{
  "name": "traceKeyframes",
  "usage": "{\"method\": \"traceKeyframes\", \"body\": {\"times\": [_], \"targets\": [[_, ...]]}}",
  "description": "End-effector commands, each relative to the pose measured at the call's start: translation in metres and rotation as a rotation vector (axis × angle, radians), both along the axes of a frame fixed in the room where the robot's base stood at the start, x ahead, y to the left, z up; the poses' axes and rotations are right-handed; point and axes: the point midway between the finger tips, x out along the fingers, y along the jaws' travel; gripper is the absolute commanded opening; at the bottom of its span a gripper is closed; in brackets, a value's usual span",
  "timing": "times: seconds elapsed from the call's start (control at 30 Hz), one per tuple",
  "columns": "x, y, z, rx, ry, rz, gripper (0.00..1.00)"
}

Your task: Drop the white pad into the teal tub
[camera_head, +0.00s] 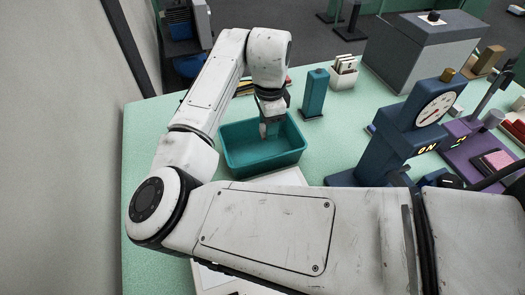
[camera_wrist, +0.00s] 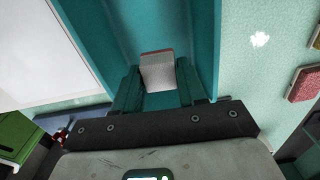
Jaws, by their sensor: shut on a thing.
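The teal tub (camera_head: 262,165) stands on the pale green table in the head view, in front of the base of my arm's far end. My gripper (camera_head: 270,128) points down over the inside of the tub, near its far wall. In the wrist view my gripper (camera_wrist: 157,88) is shut on the white pad (camera_wrist: 157,74), a small pale block with a red edge. The tub's teal wall (camera_wrist: 204,40) fills the area around and behind the pad. In the head view the pad is too small and hidden to make out clearly.
A teal bottle-like block (camera_head: 314,94) and a white holder with cards (camera_head: 343,74) stand right of the tub. A dark blue dial gauge stand (camera_head: 385,145) is farther right. A grey box (camera_head: 420,55) stands behind. White paper (camera_head: 275,180) lies in front of the tub.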

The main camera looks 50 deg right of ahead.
Motion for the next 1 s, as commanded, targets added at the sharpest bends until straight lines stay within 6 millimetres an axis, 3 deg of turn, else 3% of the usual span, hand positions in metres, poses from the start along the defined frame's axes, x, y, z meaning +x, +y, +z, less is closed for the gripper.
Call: {"method": "traceKeyframes", "body": {"times": [0.27,0.3,0.6,0.87,1.0], "targets": [[0.0,0.0,-0.002,-0.001,-0.001,0.0,0.12],[0.0,0.0,-0.002,-0.001,-0.001,0.0,0.43],[0.0,0.0,-0.002,-0.001,-0.001,0.0,0.71],[0.0,0.0,-0.001,-0.001,-0.001,0.0,0.71],[0.001,-0.001,0.011,-0.002,-0.003,0.0,0.71]]}}
